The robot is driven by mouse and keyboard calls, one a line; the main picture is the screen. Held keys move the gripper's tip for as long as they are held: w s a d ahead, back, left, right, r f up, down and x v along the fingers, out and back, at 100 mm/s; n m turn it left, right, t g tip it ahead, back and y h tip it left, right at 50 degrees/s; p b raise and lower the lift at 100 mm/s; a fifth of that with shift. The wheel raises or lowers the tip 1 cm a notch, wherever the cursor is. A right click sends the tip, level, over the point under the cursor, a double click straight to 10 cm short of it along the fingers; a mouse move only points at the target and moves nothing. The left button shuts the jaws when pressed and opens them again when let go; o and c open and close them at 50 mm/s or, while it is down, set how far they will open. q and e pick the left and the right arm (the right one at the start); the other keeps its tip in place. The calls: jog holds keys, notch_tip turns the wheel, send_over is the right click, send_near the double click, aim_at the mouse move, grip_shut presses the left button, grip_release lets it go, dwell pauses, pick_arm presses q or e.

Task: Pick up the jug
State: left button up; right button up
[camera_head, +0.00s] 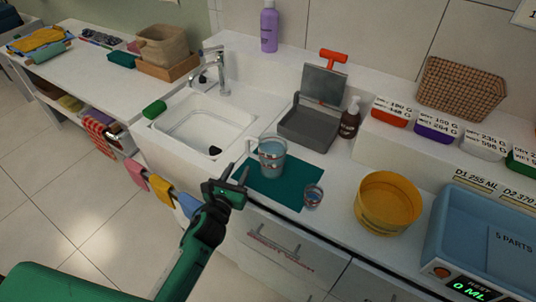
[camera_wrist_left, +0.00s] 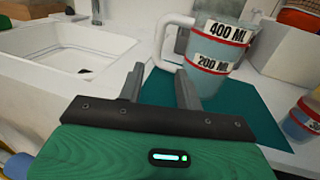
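The jug (camera_head: 271,157) stands upright on a teal mat (camera_head: 287,188) on the counter. It is clear with blue-tinted contents, and its white handle points left toward my gripper. In the left wrist view the jug (camera_wrist_left: 213,48) shows red bands and labels "400 ML" and "200 ML". My left gripper (camera_head: 237,178) is open and empty, left of and in front of the jug. In the left wrist view its two fingers (camera_wrist_left: 160,85) stand apart below the handle, not visibly touching it. My right gripper is not in view.
A small cup (camera_head: 312,196) stands at the mat's right edge. Right of it are a yellow basin (camera_head: 387,202) and a blue scale-like tray (camera_head: 490,235). A sink (camera_head: 203,124) lies left, a grey press-like device (camera_head: 308,128) and soap bottle (camera_head: 350,119) behind.

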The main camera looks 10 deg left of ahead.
aim_at(247, 148)
pick_arm(q)
jog(key=w, duration=0.4)
jog(key=shift+w+d+p, duration=0.25)
jog(key=shift+w+p, duration=0.05)
jog(key=shift+p, duration=0.05)
jog(key=w, duration=0.1)
jog(key=w+p, duration=0.1)
jog(key=w, duration=0.2)
jog(key=shift+w+r+p, duration=0.3)
jog(key=shift+r+p, duration=0.05)
jog(key=shift+p, duration=0.05)
jog(key=shift+w+d+f, duration=0.1)
jog(key=shift+w, duration=0.3)
grip_shut()
